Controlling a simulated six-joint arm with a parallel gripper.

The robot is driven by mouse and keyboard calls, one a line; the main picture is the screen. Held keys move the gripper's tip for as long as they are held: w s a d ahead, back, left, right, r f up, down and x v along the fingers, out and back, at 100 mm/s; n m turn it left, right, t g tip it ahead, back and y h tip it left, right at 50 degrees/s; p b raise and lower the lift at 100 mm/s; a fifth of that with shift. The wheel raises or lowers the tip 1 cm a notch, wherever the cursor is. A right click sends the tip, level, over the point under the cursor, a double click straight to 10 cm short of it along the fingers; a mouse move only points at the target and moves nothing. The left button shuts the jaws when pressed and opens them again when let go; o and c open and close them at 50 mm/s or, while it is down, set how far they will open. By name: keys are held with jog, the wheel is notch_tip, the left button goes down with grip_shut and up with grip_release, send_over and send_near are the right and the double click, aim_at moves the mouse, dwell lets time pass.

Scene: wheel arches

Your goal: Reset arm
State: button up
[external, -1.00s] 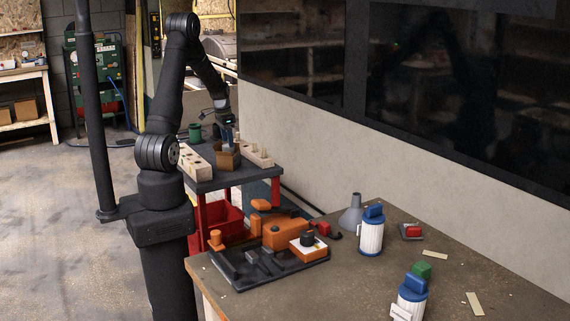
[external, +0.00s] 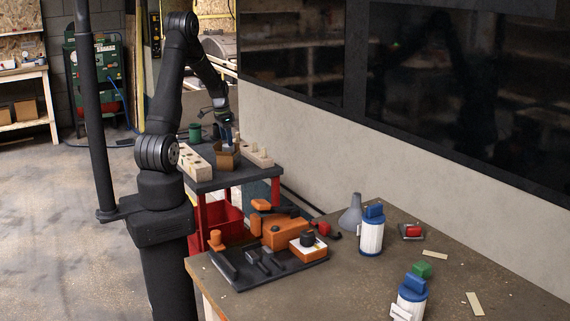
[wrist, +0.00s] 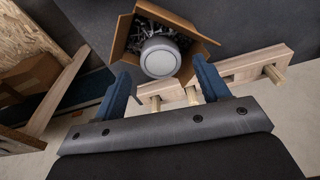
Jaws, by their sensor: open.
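My arm stands at the left in the external view and reaches over the dark cart. My gripper (wrist: 160,88) shows in the wrist view with two blue fingers spread apart and nothing between them. An open cardboard box (wrist: 122,38) lies beyond the fingertips, holding a grey round-topped object (wrist: 160,57) and what look like small metal pieces. In the external view the box (external: 226,158) stands on the cart, below and close to my gripper.
Wooden blocks with pegs or holes (external: 193,161) (wrist: 240,68) flank the box on the cart (external: 225,180). A workbench (external: 350,290) at the right carries orange tools (external: 285,232), a black tray and blue-white canisters (external: 370,236). A wall with dark windows runs behind.

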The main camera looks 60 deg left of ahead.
aim_at(224, 146)
notch_tip(224, 146, up, 9)
jog(key=s, duration=0.1)
jog(key=f, duration=0.4)
jog(key=w+f, duration=0.1)
jog(key=f, duration=0.7)
jog(key=shift+w+f, duration=0.15)
jog(key=shift+f, duration=0.25)
notch_tip(224, 146, up, 4)
jog(key=shift+r, duration=0.2)
jog(key=w+d+r, duration=0.3)
jog(key=d+r, duration=0.9)
jog(key=r, duration=0.1)
jog(key=w+d+m, duration=0.2)
jog(key=w+d, duration=0.4)
jog(key=d, duration=0.5)
jog(key=w+d+m, duration=0.3)
jog(key=w+d, duration=0.3)
jog(key=d, duration=0.5)
jog(key=w+d+r+m+h, duration=0.1)
jog(key=w+d+m, duration=0.2)
jog(key=w+d, duration=0.3)
jog(key=d, duration=0.5)
jog(key=shift+d, duration=0.3)
